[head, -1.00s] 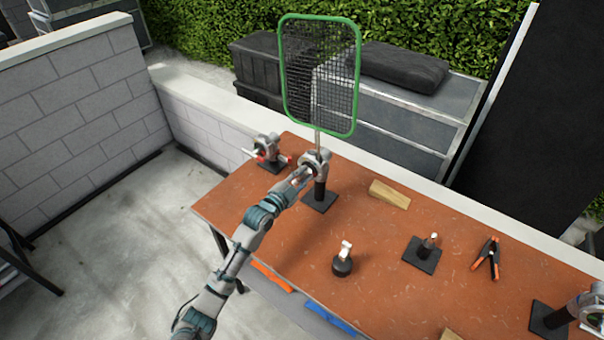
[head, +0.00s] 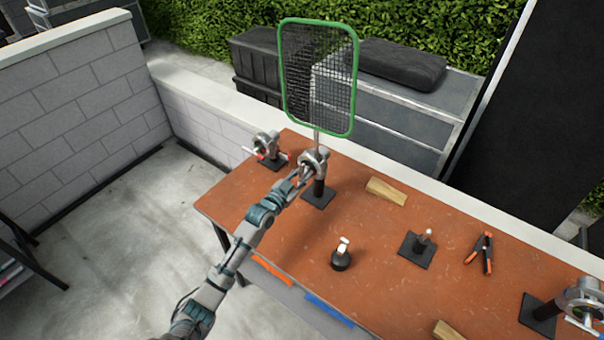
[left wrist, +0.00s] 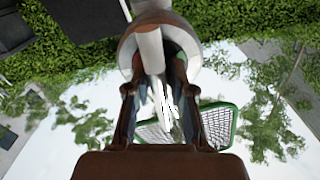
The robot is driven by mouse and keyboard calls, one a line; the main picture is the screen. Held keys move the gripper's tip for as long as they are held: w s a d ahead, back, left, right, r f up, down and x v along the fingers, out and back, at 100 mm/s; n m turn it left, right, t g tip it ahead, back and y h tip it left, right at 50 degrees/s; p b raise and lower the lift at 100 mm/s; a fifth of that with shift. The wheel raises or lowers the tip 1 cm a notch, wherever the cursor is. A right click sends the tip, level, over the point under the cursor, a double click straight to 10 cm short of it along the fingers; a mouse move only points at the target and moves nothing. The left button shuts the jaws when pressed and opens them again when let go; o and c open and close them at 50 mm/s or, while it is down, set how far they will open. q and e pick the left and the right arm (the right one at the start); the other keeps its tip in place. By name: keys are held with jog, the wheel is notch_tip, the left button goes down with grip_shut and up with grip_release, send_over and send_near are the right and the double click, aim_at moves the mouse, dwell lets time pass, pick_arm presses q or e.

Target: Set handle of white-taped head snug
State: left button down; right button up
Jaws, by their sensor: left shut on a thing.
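A grip head (head: 314,161) stands on a post with a dark square base at the back left of the table; a green-edged net frame (head: 318,80) rises from it on a thin rod. My left gripper (head: 301,178) is at the near side of this head. In the left wrist view the round grey head (left wrist: 184,42) is close ahead, with a pale handle (left wrist: 152,50) running down between the fingers. My left gripper (left wrist: 165,112) is shut on this handle. The fingers partly hide the handle, and I cannot make out its tape clearly. My right gripper is out of view.
Another head (head: 268,148) with red on it stands at the back left, and one more (head: 582,298) at the right edge. A wooden block (head: 387,191), a small black-based post (head: 341,256), a base with a pin (head: 418,248) and a clamp (head: 481,252) lie on the orange table (head: 375,235).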

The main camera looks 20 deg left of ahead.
pick_arm(q)
jog(key=shift+r, duration=0.3)
jog(key=c, duration=1.1)
grip_release()
jog(key=shift+w, duration=0.1)
jog(key=shift+o, duration=0.4)
jog(key=shift+f, duration=0.1)
jog(key=v, duration=1.2)
jog(key=shift+f, duration=0.1)
